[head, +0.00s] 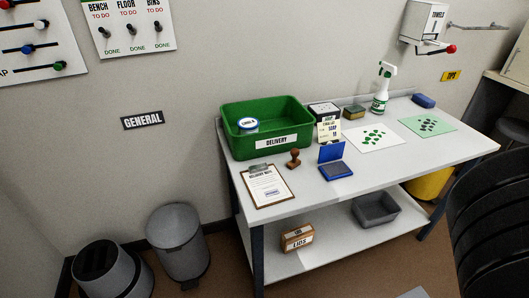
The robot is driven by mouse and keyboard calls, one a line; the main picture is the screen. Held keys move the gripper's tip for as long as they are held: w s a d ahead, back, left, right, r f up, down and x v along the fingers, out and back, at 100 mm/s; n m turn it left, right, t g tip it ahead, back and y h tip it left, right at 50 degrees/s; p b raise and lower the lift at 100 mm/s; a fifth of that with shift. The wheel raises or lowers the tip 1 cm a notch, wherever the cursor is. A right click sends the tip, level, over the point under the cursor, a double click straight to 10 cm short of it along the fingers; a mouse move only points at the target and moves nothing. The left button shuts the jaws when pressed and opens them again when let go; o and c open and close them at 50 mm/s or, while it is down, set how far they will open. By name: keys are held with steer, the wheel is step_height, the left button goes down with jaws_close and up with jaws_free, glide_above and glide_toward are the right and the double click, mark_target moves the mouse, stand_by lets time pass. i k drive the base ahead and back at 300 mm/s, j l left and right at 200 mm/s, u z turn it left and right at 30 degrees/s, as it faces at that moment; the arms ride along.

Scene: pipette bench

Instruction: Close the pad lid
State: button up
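The blue ink pad (336,171) lies on the white bench top, near the front edge and left of the middle. Its blue lid (332,152) stands open, raised at the back of the pad. The dark pad surface shows in front of the lid. My gripper is not in view, so I cannot see whether it holds anything.
A wooden stamp (294,158) stands left of the pad, beside a clipboard (268,186). Paper with green marks (374,138) lies to the right. A dark ribbed shape (490,215) blocks the lower right.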

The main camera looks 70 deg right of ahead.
mark_target(330, 151)
steer(key=z, duration=1.7)
